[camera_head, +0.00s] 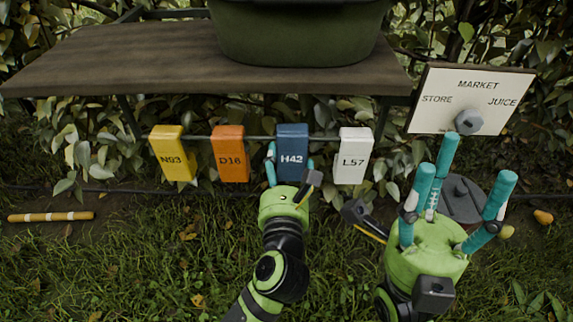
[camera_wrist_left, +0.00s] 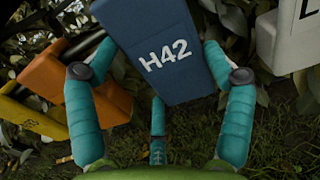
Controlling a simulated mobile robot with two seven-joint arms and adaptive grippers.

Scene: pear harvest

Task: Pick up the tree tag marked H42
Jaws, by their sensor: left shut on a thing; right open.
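The blue tree tag marked H42 (camera_head: 292,145) hangs on a thin rail below the wooden shelf in the head view. It fills the top middle of the left wrist view (camera_wrist_left: 160,50), tilted there. My left gripper (camera_head: 290,170) is at the tag, with its teal fingers (camera_wrist_left: 158,110) around the tag's lower part, shut on it. The finger contact on the far side is hidden. My right gripper (camera_head: 448,180) is open and empty at the right, its fingers pointing up, below the market sign.
Tags N93 (camera_head: 173,153), D16 (camera_head: 230,154) and L57 (camera_head: 353,156) hang on the same rail. A green tub (camera_head: 295,35) stands on the wooden shelf (camera_head: 130,60). A sign (camera_head: 440,110) with a grey knob is at right. A wooden stick (camera_head: 50,217) and pear (camera_head: 543,217) lie on the ground.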

